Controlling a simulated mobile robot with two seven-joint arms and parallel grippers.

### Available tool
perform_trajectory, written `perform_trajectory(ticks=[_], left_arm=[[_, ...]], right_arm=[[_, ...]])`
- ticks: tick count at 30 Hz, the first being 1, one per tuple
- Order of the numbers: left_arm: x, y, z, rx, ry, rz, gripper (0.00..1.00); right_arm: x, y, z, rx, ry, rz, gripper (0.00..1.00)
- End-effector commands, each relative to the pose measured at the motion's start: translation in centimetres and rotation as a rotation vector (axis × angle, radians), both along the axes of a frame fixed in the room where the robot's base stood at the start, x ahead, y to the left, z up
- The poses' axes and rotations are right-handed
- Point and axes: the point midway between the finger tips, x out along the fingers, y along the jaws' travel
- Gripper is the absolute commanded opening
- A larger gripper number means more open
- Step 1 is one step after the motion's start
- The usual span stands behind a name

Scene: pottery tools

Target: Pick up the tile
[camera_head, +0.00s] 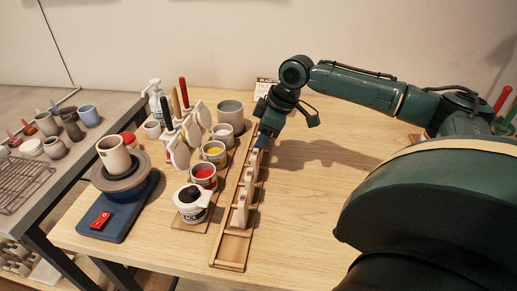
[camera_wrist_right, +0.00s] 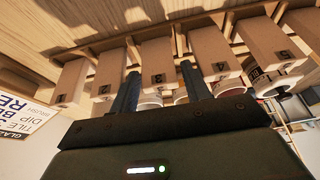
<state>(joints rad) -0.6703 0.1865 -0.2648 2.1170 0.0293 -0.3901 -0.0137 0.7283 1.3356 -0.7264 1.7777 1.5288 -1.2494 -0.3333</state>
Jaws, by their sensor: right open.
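Several upright tan tiles stand in a row in a long wooden rack (camera_head: 230,248) on the table; a tile (camera_head: 242,203) shows near its front end. In the right wrist view the tiles carry numbers. My right gripper (camera_head: 261,143) is over the far part of the rack, pointing down. In the right wrist view my right gripper (camera_wrist_right: 158,78) is open, with one finger on each side of the tile marked 3 (camera_wrist_right: 157,58). I cannot tell whether the fingers touch it. The tile marked 4 (camera_wrist_right: 214,52) is beside one finger. My left gripper is not in view.
Glaze jars, including a red one (camera_head: 204,177) and a yellow one (camera_head: 215,152), stand left of the rack. A pot on a wheel (camera_head: 115,155) is further left. A printed sign (camera_head: 265,87) stands behind the rack. The table right of the rack is clear.

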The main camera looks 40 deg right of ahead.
Motion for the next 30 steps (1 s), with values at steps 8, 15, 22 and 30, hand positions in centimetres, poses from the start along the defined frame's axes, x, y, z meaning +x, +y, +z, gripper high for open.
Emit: perform_trajectory(ticks=[8, 15, 22, 30], left_arm=[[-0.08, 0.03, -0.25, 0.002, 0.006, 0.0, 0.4], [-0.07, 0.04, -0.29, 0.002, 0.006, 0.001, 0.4], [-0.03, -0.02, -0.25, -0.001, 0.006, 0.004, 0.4], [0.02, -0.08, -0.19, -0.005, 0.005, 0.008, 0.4]], right_arm=[[0.51, 0.37, -1.64, 0.0, -0.001, -0.001, 0.47], [0.48, 0.36, -1.61, 0.0, 0.0, -0.001, 0.37], [0.47, 0.35, -1.6, -0.001, -0.001, 0.0, 0.19], [0.49, 0.34, -1.53, -0.001, -0.002, -0.001, 0.12]])
